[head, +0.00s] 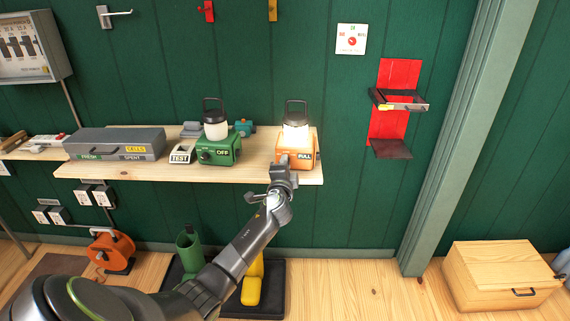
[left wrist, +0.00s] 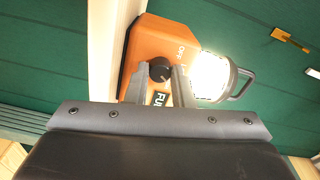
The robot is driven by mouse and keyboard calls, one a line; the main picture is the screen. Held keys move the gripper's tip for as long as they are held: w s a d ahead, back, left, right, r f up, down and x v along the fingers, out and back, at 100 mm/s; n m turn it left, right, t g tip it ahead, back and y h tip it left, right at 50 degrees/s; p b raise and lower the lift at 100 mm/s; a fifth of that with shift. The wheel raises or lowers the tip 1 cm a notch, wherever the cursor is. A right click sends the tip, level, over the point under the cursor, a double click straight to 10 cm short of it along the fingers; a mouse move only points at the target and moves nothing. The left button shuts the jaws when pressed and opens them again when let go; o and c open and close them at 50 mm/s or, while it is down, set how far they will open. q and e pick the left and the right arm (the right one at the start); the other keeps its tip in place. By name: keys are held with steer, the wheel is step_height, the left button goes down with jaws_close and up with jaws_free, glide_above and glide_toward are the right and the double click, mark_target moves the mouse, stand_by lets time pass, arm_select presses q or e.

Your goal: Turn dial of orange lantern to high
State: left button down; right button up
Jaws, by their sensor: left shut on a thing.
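The orange lantern (head: 309,142) stands near the right end of the wooden shelf, and its lamp glows bright white. A FULL label is on its front. In the left wrist view the orange lantern (left wrist: 138,47) shows a black dial (left wrist: 160,69) with OFF printed near it. My left gripper (left wrist: 161,76) reaches the front of the lantern with its two fingers on either side of the dial, shut on it. The gripper (head: 284,162) hides the dial in the head view. The FULL label is partly hidden by a finger in the wrist view. My right gripper is not in view.
A green lantern (head: 228,150) marked OFF stands left of the orange one, beside a white TEST block (head: 181,154). A grey battery box (head: 115,143) is farther left on the shelf (head: 250,171). A red wall bracket (head: 392,75) hangs to the right.

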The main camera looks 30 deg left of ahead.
arm_select(q)
steer(key=m+p, duration=0.1)
steer(key=m, duration=0.4)
steer(key=shift+f+m+p, duration=0.1)
steer(key=shift+m+p, duration=0.2)
stand_by(0.4)
steer(key=c, duration=1.2)
jaws_free()
steer(key=shift+c, duration=0.2)
steer(key=v, duration=1.7)
steer(key=shift+s, duration=0.25)
steer(key=shift+d, duration=0.1)
